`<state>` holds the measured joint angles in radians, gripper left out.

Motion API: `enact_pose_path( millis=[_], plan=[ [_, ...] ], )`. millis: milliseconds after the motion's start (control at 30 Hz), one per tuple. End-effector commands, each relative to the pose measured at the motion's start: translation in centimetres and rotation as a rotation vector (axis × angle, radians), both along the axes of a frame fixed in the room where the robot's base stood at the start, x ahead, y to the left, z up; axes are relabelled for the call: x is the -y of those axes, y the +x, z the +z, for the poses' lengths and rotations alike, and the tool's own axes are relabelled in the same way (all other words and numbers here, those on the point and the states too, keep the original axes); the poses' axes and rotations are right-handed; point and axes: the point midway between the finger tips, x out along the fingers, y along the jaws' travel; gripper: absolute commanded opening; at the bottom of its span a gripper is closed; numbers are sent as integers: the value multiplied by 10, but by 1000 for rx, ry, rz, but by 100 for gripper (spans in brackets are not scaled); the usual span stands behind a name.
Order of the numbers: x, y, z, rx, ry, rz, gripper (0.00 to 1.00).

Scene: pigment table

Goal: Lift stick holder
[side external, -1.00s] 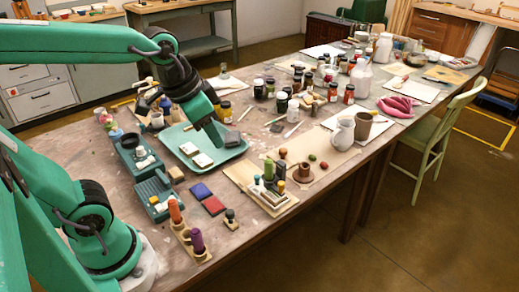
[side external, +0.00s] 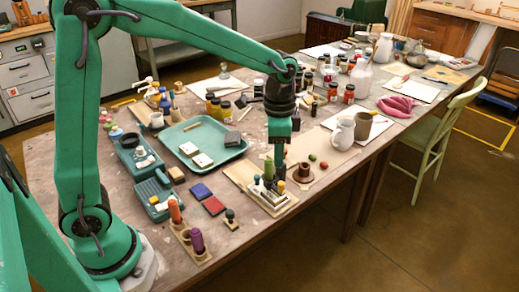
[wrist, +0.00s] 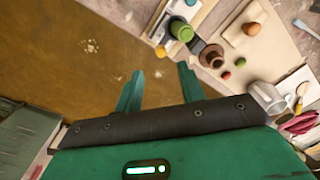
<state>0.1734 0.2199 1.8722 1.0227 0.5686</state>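In the side view, a pale holder (side external: 276,204) with upright coloured sticks, green, blue and yellow among them, stands near the table's front edge. Part of it shows at the top of the wrist view (wrist: 184,12), with the green stick (wrist: 181,30). A second, wooden holder (side external: 187,243) has an orange and a purple stick. I cannot tell from the pictures which is the stick holder. My gripper (wrist: 158,82) is open with nothing between its fingers. In the side view it points down above the pale holder, where its tips are hard to separate from the dark things there.
A brown spool-like pot (side external: 302,174) stands just right of the pale holder, with small red and green balls nearby. A teal tray (side external: 190,128) with blocks lies to the left. Red and blue squares lie in front of it.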

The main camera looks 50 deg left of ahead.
Motion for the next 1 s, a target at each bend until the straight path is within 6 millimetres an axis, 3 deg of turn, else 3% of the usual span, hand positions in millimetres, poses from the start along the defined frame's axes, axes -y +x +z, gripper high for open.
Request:
enact_pose_path(
  millis=[100, 567, 1000],
  plan=[
    [5, 7, -10, -20, 4, -31, 39],
    [6, 9, -19, -30, 6, -44, 39],
    [6, 8, -67, -30, 6, -44, 39]
  ],
)
